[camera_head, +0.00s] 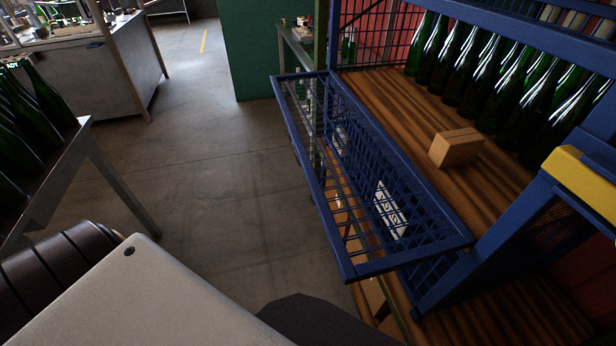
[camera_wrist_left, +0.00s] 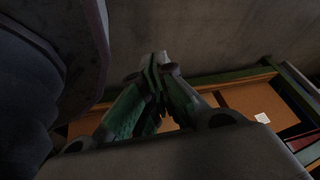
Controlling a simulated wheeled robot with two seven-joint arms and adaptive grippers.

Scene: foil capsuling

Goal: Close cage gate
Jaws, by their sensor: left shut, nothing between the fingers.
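The blue mesh gate (camera_head: 375,185) of the cage stands folded out from the blue cage frame (camera_head: 490,225) in the head view. It leans outward over the floor, hinged along its lower edge by the wooden shelf, so the cage front is open. My left gripper (camera_wrist_left: 158,60) shows in the left wrist view, its fingertips together and nothing between them. It is apart from the gate, which I cannot make out in that view. My left gripper does not show in the head view. My right gripper is in neither view.
Green bottles (camera_head: 500,75) stand on the cage's wooden shelf (camera_head: 390,95), with a cardboard box (camera_head: 456,148) near its edge. A metal table (camera_head: 115,180) with green bottles is at the left. The grey floor (camera_head: 215,170) between is clear.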

